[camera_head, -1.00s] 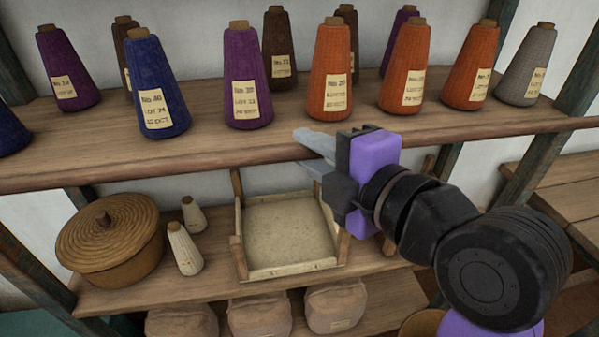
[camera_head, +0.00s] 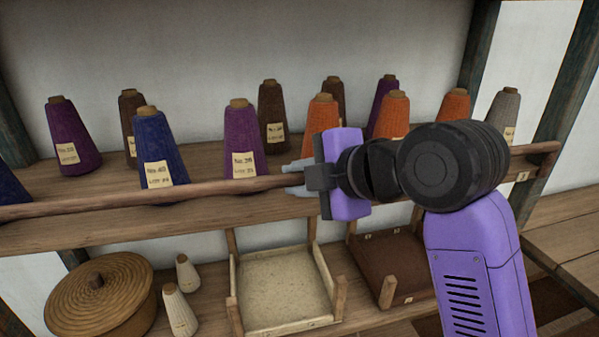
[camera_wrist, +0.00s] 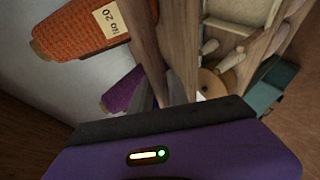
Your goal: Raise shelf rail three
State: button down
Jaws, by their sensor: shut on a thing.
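The shelf rail (camera_head: 215,188) is a long, thin brown wooden bar. In the head view it runs across the front of the upper shelf, above its front edge, and crosses the lower parts of the yarn cones. Its right end is at a small wooden piece near a tag that seems to read 3 (camera_head: 521,176). My gripper (camera_head: 299,180) is shut on the rail near mid-length, with pale fingers above and below it. My arm hides part of the rail to the right. In the wrist view a wooden bar (camera_wrist: 181,45) meets the partly hidden fingers.
Labelled yarn cones, such as the purple one (camera_head: 238,140) and the blue one (camera_head: 158,150), stand close behind the rail on the upper shelf (camera_head: 130,228). Below are a lidded basket (camera_head: 98,290), a cream tray (camera_head: 284,315) and a dark brown tray (camera_head: 388,262).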

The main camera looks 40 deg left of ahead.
jog(key=shift+w+a+r+g+h+p, duration=0.1)
jog(key=shift+w+a+g+h+p, duration=0.4)
jog(key=shift+h+p, duration=0.5)
jog(key=c, duration=1.3)
grip_release()
jog(key=shift+a, duration=0.15)
jog(key=b+v, duration=0.2)
jog(key=v, duration=0.5)
jog(key=shift+d+r, duration=0.1)
jog(key=shift+d, duration=0.35)
jog(key=shift+m, duration=0.3)
